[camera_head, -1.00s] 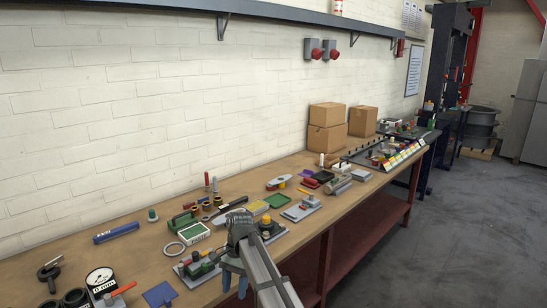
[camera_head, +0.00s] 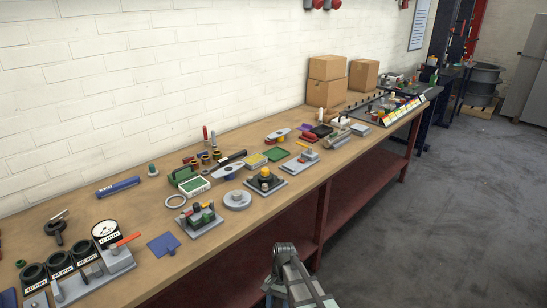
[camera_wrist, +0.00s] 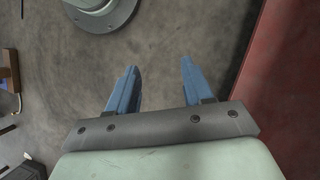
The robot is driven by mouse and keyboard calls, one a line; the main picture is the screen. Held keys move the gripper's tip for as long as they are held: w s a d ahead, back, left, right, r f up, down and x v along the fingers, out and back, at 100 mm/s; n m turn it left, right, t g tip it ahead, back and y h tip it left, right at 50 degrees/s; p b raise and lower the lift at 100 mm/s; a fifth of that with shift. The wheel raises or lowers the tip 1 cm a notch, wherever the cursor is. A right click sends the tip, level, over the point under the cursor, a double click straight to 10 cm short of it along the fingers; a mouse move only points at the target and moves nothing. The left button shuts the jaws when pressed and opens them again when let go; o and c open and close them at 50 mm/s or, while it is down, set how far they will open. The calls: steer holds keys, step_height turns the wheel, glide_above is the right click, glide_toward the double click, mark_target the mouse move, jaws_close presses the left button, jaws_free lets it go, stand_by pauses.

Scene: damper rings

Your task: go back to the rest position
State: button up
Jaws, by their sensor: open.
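My gripper (camera_wrist: 160,90) is open and empty in the wrist view, its two blue fingers apart with only grey surface between them. In the head view my gripper (camera_head: 273,296) is low in the picture, in front of the bench's front edge and clear of the bench top. The wooden workbench (camera_head: 140,205) runs from the lower left to the upper right. A round grey flanged part (camera_head: 237,200) and a black square fixture with an orange top (camera_head: 265,181) stand near its front edge.
A plate with small coloured parts (camera_head: 200,220), a blue pad (camera_head: 163,244) and a row of dark ring holders (camera_head: 60,263) lie along the front left. Cardboard boxes (camera_head: 326,93) stand at the back. Open floor (camera_head: 430,210) lies to the right of the bench.

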steer(key=s+d+f+n, duration=0.1)
steer(key=s+d+f, duration=0.4)
steer(key=s, duration=0.5)
steer(key=s+d+f+n+g, duration=0.1)
steer(key=s+d+f+n, duration=0.1)
steer(key=s+d+f, duration=0.3)
steer(key=s+d+f+n+g+h, duration=0.1)
steer(key=s+d+f, duration=0.4)
steer(key=s+f, duration=0.4)
steer(key=s, duration=0.6)
steer(key=shift+d+f+n, duration=0.15)
steer(key=shift+d+n, duration=0.25)
steer(key=shift+s, duration=0.1)
